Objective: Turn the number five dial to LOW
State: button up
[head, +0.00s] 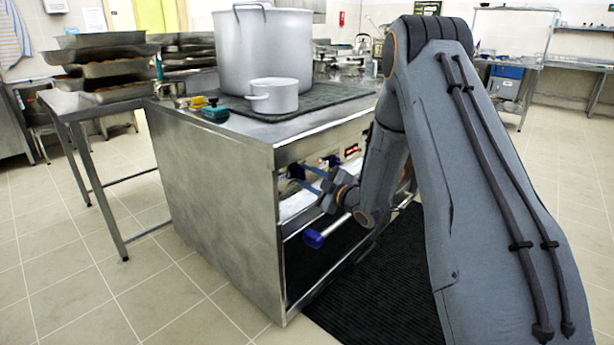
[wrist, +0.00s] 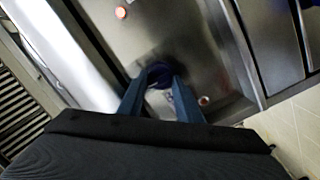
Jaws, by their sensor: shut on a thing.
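My gripper (wrist: 160,88) is shut on a dark blue dial (wrist: 160,70) on the stove's steel front panel. One finger lies on each side of the dial in the wrist view. In the head view my gripper (head: 309,178) reaches the panel near its left end, and the dark dial (head: 295,171) shows just beyond the fingers. Other small dials (head: 332,160) sit further right along the panel, partly behind my arm. No number or LOW mark is readable, and the dial's pointer cannot be made out.
A large stockpot (head: 265,50) and a small pot (head: 273,96) stand on the stove top (head: 335,97). Stacked trays (head: 105,65) stand on a side table at left. A black ribbed mat (head: 385,285) covers the floor in front.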

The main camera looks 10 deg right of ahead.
jog(key=m+p, duration=0.2)
jog(key=m, duration=0.1)
jog(key=m+g+p, duration=0.1)
jog(key=m+p, duration=0.1)
jog(key=m, duration=0.1)
jog(key=shift+r+m, duration=0.2)
jog(key=shift+m, duration=0.1)
jog(key=m+p, duration=0.1)
jog(key=m, duration=0.2)
jog(key=m+p, duration=0.2)
jog(key=shift+d+m+g+y, duration=0.15)
jog(key=shift+m+g+y, duration=0.15)
jog(key=shift+m+g, duration=0.1)
jog(key=m+p, duration=0.1)
jog(key=m, duration=0.2)
jog(key=shift+w+m+g+y, duration=0.15)
jog(key=shift+m+g+y, duration=0.15)
jog(key=shift+m+y, duration=0.1)
jog(key=shift+d+m+p, duration=0.1)
jog(key=shift+m+p, duration=0.4)
jog(key=shift+m, duration=0.7)
jog(key=o, duration=1)
jog(key=shift+o, duration=0.2)
jog(key=shift+d, duration=0.1)
